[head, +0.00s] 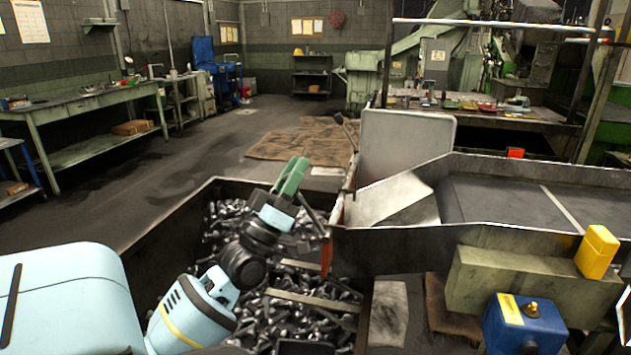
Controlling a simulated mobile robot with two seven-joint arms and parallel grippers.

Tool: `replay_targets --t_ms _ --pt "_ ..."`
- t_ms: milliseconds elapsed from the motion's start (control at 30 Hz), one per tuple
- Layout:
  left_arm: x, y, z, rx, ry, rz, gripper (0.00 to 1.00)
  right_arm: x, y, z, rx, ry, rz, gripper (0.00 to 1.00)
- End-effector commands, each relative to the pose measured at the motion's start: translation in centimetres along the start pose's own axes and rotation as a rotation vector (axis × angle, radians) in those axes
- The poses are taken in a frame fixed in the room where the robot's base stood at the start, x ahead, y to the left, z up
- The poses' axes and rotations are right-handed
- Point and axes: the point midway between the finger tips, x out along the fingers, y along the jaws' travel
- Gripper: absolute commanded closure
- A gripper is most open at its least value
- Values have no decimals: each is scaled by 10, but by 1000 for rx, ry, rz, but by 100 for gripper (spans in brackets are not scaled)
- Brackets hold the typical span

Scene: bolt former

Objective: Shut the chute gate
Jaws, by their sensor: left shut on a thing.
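The metal chute (500,200) runs in from the right, and its open end overhangs the bolt bin (195,205). A sloping bright plate (385,200) and an upright sheet (405,145) stand at that end. Which part is the gate is unclear. A dark lever with a round knob (341,119) rises beside the chute mouth, tilted left. My left gripper (283,195) is left of the chute mouth, above the bin and apart from the lever. It is shut on a green piece (291,176); its fingertips are hard to make out. My right gripper is not in view.
Dark bolts (265,310) fill the bin, with bars across it. A yellow box (597,252) and a blue control box (522,325) stand at the lower right. A long bench (90,105) stands at left. The floor beyond the bin is mostly open.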

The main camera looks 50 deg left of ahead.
Motion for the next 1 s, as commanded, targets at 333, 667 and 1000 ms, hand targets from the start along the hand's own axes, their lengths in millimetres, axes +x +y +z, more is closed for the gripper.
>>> replay_targets --t_ms 333,667,1000 --pt "-8 -17 -3 -43 42 -27 100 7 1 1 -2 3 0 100" --pt "-9 -19 -3 -49 45 -32 100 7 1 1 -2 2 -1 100" --pt "-7 -19 -5 -48 47 -30 54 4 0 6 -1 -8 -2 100"
